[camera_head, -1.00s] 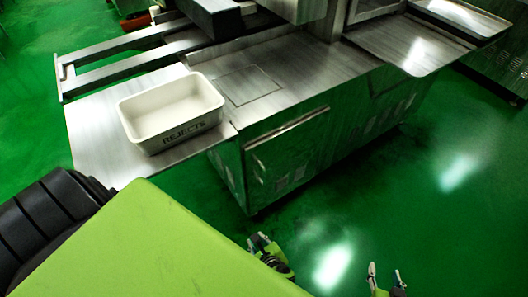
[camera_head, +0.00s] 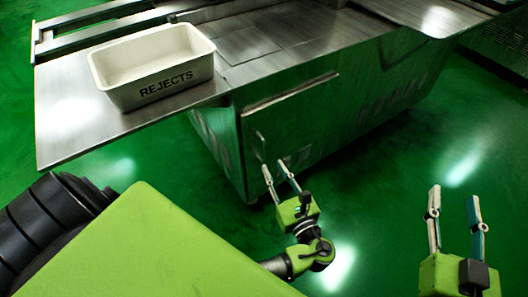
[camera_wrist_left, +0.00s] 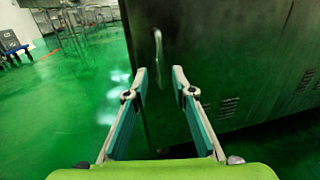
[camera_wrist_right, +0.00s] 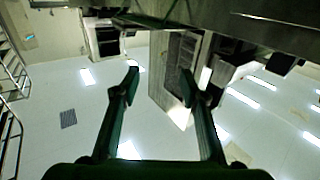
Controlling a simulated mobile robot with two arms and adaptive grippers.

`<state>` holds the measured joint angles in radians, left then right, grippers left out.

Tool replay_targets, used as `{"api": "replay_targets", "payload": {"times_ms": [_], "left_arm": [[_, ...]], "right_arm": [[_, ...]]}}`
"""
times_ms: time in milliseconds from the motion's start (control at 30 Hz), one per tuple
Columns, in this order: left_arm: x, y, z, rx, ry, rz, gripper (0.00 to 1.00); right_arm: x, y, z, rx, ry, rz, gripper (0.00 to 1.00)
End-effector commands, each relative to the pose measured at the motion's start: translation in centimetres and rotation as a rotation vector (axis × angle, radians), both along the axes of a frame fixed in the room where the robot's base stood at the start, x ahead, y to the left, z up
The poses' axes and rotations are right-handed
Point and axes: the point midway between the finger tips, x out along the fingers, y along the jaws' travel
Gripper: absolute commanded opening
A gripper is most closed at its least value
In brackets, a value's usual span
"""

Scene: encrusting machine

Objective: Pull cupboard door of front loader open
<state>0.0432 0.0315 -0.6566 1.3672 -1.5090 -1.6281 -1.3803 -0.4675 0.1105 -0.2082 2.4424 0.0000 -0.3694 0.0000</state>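The front loader's metal cupboard door (camera_head: 300,125) faces me on the front of the machine in the head view. In the left wrist view the door (camera_wrist_left: 225,60) fills the right side, with a pale upright handle (camera_wrist_left: 158,55) near its left edge. My left gripper (camera_head: 276,166) is open and empty, in front of the door's lower part. Its fingertips (camera_wrist_left: 160,72) point at the door with the handle between them in the picture; no contact shows. My right gripper (camera_head: 454,196) is open and empty over the floor at the right. The right wrist view (camera_wrist_right: 158,75) shows nothing between its fingers.
A white bin marked REJECTS (camera_head: 155,68) stands on the metal table (camera_head: 75,125) at the left, whose corner juts towards me. Green floor (camera_head: 400,170) is clear in front of the machine and to the right.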

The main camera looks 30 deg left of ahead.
Motion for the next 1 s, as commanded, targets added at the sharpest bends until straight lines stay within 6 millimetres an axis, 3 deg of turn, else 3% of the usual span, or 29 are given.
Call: {"api": "replay_targets", "payload": {"times_ms": [200, 500, 933, 967, 1000], "left_arm": [[2.4, 3.6, -0.2, 0.001, -0.002, -0.001, 0.24], [4.4, 6.5, -0.1, -0.001, 0.001, -0.002, 0.24], [4.8, 7.2, -0.1, -0.002, 0.001, -0.002, 0.24], [4.8, 7.2, -0.1, -0.002, 0.001, -0.002, 0.21], [4.8, 7.2, -0.1, -0.002, 0.001, -0.002, 0.11]], "right_arm": [[-0.4, 0.5, 4.2, 0.054, -0.205, 0.012, 0.4], [-1.8, 0.7, 8.6, 0.112, -0.412, 0.025, 0.4], [-2.3, 0.7, 9.7, 0.125, -0.461, 0.027, 0.4], [-2.3, 0.7, 9.7, 0.125, -0.46, 0.027, 0.4], [-2.3, 0.7, 9.7, 0.125, -0.46, 0.027, 0.4]]}}
